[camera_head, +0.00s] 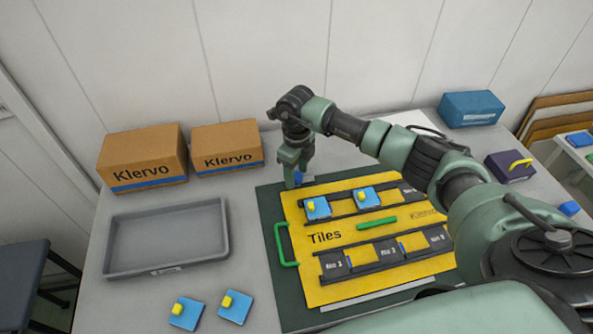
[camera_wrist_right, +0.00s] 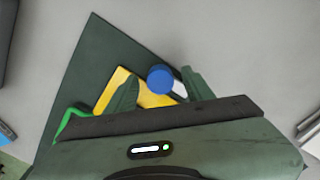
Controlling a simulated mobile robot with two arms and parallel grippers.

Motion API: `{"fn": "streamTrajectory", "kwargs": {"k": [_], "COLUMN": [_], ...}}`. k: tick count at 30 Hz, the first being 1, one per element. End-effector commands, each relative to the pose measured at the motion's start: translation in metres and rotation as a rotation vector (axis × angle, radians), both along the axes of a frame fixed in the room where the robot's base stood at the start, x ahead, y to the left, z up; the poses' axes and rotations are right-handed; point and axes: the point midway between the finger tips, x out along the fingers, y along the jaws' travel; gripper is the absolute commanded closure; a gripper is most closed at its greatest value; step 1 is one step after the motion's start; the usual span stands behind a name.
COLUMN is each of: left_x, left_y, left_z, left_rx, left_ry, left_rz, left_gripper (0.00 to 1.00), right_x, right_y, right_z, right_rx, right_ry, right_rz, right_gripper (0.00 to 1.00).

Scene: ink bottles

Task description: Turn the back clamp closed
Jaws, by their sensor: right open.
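A yellow board (camera_head: 318,294) marked "Tiles" lies on a dark green mat (camera_head: 267,215). The back clamp shows as a small blue knob (camera_head: 298,178) at the board's back left corner. In the right wrist view the round blue knob (camera_wrist_right: 160,78) lies between the fingertips, with a white piece beside it. My right gripper (camera_head: 292,181) points down over this corner; it also shows in the right wrist view (camera_wrist_right: 160,90). Its fingers are open on either side of the knob. Contact cannot be told. My left gripper is out of view.
A grey tray (camera_head: 109,250) and two loose blue tiles (camera_head: 182,317) (camera_head: 231,310) are on the left. Two Klervo boxes (camera_head: 150,150) (camera_head: 236,140) stand behind. Two tiles (camera_head: 318,211) (camera_head: 365,200) sit on the board. A green handle (camera_head: 280,246) is at its left edge.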

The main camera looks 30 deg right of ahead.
Motion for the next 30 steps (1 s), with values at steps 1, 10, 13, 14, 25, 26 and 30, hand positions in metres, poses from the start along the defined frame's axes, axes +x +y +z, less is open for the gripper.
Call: {"fn": "streamTrajectory", "kwargs": {"k": [1,10,13,14,25,26,30], "left_x": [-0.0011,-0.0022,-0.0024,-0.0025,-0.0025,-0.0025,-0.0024], "left_y": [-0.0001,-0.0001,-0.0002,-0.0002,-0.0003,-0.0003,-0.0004], "left_z": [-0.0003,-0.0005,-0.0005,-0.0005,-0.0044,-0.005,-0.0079], "left_rx": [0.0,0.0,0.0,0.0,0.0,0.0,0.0], "left_ry": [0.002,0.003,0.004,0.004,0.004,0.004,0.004], "left_rz": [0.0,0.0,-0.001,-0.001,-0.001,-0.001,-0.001], "left_gripper": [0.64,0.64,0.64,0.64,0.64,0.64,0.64], "right_x": [0.0,0.0001,0.0001,0.0,0.0003,0.0004,0.0005], "right_y": [0.0,-0.0001,-0.0001,-0.0002,-0.0007,-0.0008,-0.0011], "right_z": [-0.0003,0.0001,0.0002,0.0002,0.0,0.0,0.0], "right_rx": [0.0,0.0,0.0,0.0,-0.001,-0.001,-0.002], "right_ry": [0.0,0.0,0.0,0.0,0.0,0.0,-0.001], "right_rz": [0.0,0.0,-0.001,-0.001,-0.113,-0.133,-0.244], "right_gripper": [0.48,1.0,1.0,1.0,1.0,1.0,1.0]}}
